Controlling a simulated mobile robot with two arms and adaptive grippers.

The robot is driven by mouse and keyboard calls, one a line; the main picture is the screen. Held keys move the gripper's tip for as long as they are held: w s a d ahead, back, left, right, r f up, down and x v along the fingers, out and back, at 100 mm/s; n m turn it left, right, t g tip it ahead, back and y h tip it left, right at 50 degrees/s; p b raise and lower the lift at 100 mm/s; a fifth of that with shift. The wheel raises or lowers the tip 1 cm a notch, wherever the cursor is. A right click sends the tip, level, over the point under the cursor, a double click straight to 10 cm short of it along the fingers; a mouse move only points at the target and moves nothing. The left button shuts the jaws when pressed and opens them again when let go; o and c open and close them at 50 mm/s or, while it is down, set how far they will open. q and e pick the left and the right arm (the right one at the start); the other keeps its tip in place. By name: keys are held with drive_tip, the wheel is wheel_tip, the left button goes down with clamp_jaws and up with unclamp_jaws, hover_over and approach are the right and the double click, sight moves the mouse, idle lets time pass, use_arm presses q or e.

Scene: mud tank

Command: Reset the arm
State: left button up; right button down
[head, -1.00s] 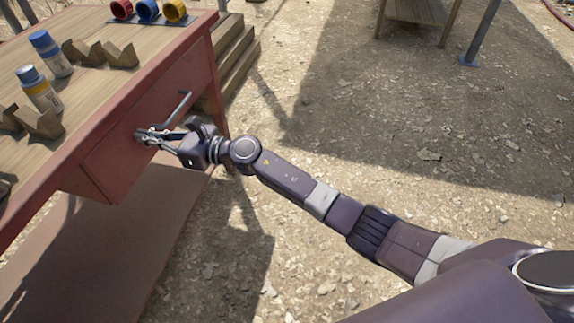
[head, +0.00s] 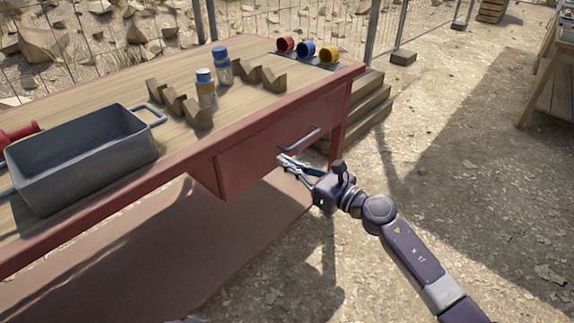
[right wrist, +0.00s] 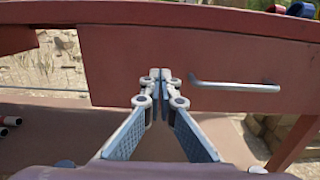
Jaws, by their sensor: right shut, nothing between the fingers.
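My right gripper (head: 289,163) is shut and empty in front of the red drawer (head: 245,167) of the workbench. In the right wrist view its closed fingertips (right wrist: 160,76) point at the drawer front, just left of the grey bar handle (right wrist: 235,85). The handle also shows in the head view (head: 300,139), to the right of the fingertips and apart from them. The drawer looks closed. My left gripper is not in view.
On the wooden bench top (head: 150,75) stand a grey bin (head: 85,165), two blue-capped bottles (head: 206,92), zigzag wooden holders (head: 180,104) and red, blue and yellow cups (head: 306,50). Wooden steps (head: 362,112) stand at the bench's right end. Open gravel ground lies to the right.

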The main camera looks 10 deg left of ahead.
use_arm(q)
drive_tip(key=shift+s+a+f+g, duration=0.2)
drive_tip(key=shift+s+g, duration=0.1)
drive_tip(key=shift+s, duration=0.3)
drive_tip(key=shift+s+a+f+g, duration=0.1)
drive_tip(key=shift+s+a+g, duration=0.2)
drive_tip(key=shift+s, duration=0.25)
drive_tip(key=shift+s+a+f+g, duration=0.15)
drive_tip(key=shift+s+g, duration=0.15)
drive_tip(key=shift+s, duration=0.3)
use_arm(e)
drive_tip(key=v, duration=0.8)
drive_tip(key=shift+w, duration=0.15)
